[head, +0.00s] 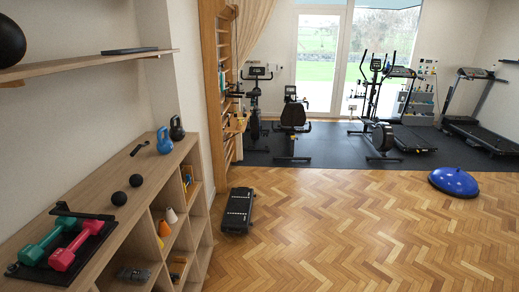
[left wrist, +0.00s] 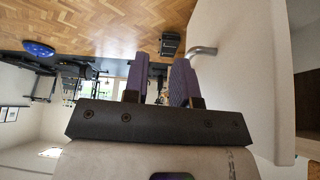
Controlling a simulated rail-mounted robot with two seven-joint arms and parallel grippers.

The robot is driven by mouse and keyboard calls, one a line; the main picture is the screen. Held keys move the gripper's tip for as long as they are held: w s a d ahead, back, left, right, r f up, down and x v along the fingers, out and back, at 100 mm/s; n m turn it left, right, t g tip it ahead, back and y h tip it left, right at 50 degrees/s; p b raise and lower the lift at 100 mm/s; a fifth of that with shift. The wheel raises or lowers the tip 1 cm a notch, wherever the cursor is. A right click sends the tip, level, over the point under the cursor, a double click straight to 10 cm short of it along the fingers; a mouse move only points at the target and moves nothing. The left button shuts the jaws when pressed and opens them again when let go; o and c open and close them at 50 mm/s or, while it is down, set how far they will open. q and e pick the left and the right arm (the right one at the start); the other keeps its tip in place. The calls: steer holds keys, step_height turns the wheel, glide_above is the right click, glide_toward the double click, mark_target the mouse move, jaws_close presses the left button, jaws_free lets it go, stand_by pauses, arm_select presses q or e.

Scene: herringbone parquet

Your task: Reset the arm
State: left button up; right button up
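My left gripper (left wrist: 159,68) shows in the left wrist view. Its two purple fingers stand apart with a clear gap and nothing between them, so it is open and empty. The wrist picture is upside down, with the parquet floor at the top. Neither gripper shows in the head view, and my right gripper is in no frame.
A wooden shelf unit (head: 120,196) on the left holds green (head: 45,243) and pink dumbbells (head: 75,247), black balls and kettlebells. A black step platform (head: 237,210) lies on the parquet. A blue balance dome (head: 453,182) is at right. Exercise machines stand behind. Middle floor is clear.

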arm_select(q)
steer(key=s+a+f+g, duration=0.2)
steer(key=s+a+f, duration=0.15)
steer(key=s, duration=0.35)
step_height(320, 180, up, 21)
steer(key=p, duration=2.1)
steer(key=shift+s+d+f+y+p, duration=0.15)
steer(key=shift+s+d+y+p, duration=0.15)
steer(key=shift+d+y+p, duration=0.1)
steer(key=shift+a, duration=0.1)
